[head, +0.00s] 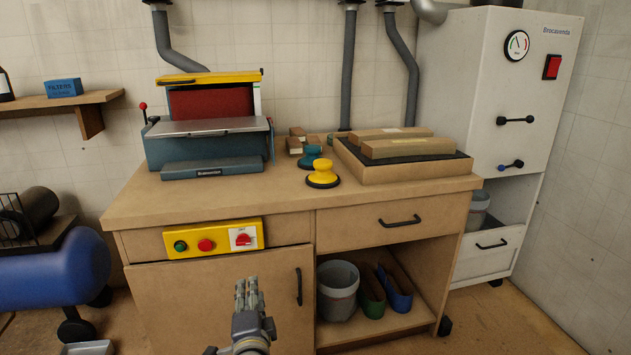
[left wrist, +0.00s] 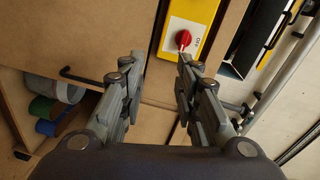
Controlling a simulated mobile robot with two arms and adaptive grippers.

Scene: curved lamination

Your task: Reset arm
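My left gripper (head: 248,290) is in the head view at the bottom, in front of the bench's cabinet door (head: 215,290) and below the yellow control panel (head: 214,239). In the left wrist view the same gripper (left wrist: 156,70) has its two fingers spread apart with nothing between them. The panel's red rotary switch (left wrist: 183,38) appears just beyond the right fingertip; whether they touch cannot be told, though the head view shows the gripper lower than the panel. My right gripper is in neither view.
The wooden workbench (head: 290,198) carries a blue-and-yellow sander (head: 208,125), a yellow knobbed pad (head: 322,174) and a tray (head: 400,180) with long wooden pieces. A grey bucket (head: 337,290) stands on the open shelf. A blue tank (head: 55,275) is at left, a white cabinet (head: 500,90) at right.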

